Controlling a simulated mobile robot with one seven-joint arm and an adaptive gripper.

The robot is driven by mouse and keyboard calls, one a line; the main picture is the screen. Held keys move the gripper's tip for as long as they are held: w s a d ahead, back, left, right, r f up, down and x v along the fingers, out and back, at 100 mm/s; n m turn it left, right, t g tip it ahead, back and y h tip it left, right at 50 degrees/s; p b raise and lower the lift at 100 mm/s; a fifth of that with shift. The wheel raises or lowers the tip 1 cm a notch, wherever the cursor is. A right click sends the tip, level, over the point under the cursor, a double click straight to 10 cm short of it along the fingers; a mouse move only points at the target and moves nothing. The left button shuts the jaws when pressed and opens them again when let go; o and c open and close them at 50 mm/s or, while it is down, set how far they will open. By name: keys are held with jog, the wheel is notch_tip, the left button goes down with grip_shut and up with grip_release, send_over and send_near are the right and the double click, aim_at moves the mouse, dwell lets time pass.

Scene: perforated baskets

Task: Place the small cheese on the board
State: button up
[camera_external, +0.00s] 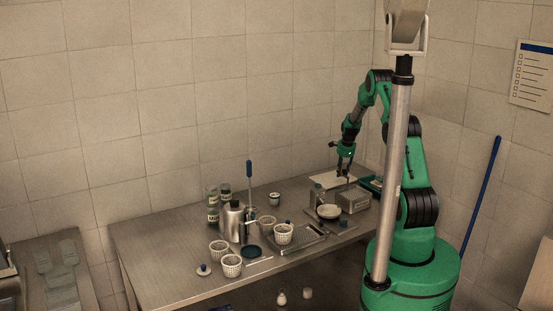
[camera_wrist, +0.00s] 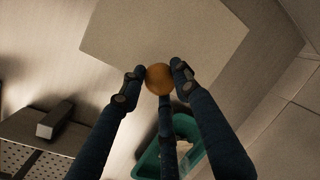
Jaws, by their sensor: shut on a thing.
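The small cheese (camera_wrist: 159,79) is a round orange piece in the wrist view. My gripper (camera_wrist: 158,82) is shut on it, with the fingers around its sides. The pale board (camera_wrist: 165,30) lies behind the cheese in that view; I cannot tell how much height separates them. In the external view my gripper (camera_external: 345,172) points down at the back right of the table, by the board (camera_external: 322,180). The cheese is too small to make out there.
A green tray (camera_wrist: 150,160) lies close beside the board. A metal box (camera_external: 354,200) and a bowl (camera_external: 329,211) stand in front of it. The wall is close behind.

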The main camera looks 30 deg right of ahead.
jog(key=shift+s+x, duration=0.2)
jog(key=shift+x, duration=0.6)
jog(key=shift+s+x, duration=0.15)
jog(key=shift+x, duration=0.65)
jog(key=shift+a+f, duration=0.1)
jog(key=shift+f, duration=0.15)
jog(key=o, duration=1)
jog(key=shift+o, duration=0.2)
jog(key=shift+r, duration=0.1)
jog(key=v, duration=1.2)
jog(key=shift+p, duration=0.35)
jog(key=shift+r, duration=0.15)
